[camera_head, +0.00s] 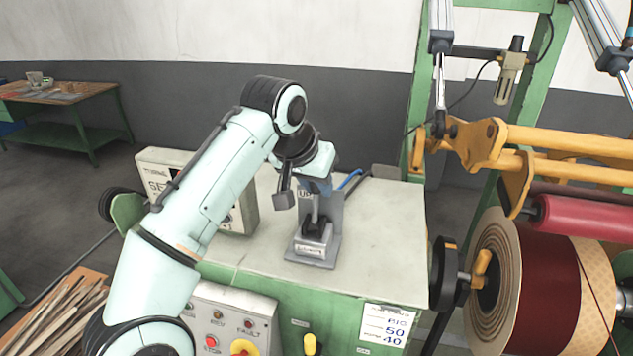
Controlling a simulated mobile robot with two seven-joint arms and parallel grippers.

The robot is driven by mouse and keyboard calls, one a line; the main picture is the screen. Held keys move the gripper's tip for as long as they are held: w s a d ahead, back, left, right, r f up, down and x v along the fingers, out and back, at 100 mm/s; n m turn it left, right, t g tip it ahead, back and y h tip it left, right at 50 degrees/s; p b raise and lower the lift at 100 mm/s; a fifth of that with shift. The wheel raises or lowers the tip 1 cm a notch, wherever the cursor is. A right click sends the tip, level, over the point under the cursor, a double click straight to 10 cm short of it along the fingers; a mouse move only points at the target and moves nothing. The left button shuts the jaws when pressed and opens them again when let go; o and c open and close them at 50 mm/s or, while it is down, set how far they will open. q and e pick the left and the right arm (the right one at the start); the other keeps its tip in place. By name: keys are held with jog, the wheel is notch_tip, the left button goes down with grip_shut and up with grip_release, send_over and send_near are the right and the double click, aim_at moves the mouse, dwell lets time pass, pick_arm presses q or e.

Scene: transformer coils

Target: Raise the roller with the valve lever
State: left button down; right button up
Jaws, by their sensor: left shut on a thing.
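The valve (314,238) is a dark lever base on a grey metal bracket, standing on the pale top of the green cabinet. Its lever (315,208) rises from the base into my left gripper (314,188). My left gripper comes down from above and is shut on the lever's upper end. The hand hides the lever's top and part of the bracket plate marked "UP". The red roller (585,217) is at the right, held by yellow arms just above a large dark red coil (548,275). My right gripper is not in view.
The green cabinet (385,245) has a control panel (225,325) with buttons on its front. A grey box (160,165) stands left of the valve. A blue-handled tool (350,180) lies behind it. Green frame posts and yellow roller arms (560,140) fill the right side.

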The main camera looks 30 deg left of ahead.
pick_arm(q)
jog(key=shift+f, duration=0.15)
dwell(0.3)
jog(key=c, duration=1)
grip_release()
jog(key=shift+w, duration=0.1)
jog(key=shift+v, duration=3.8)
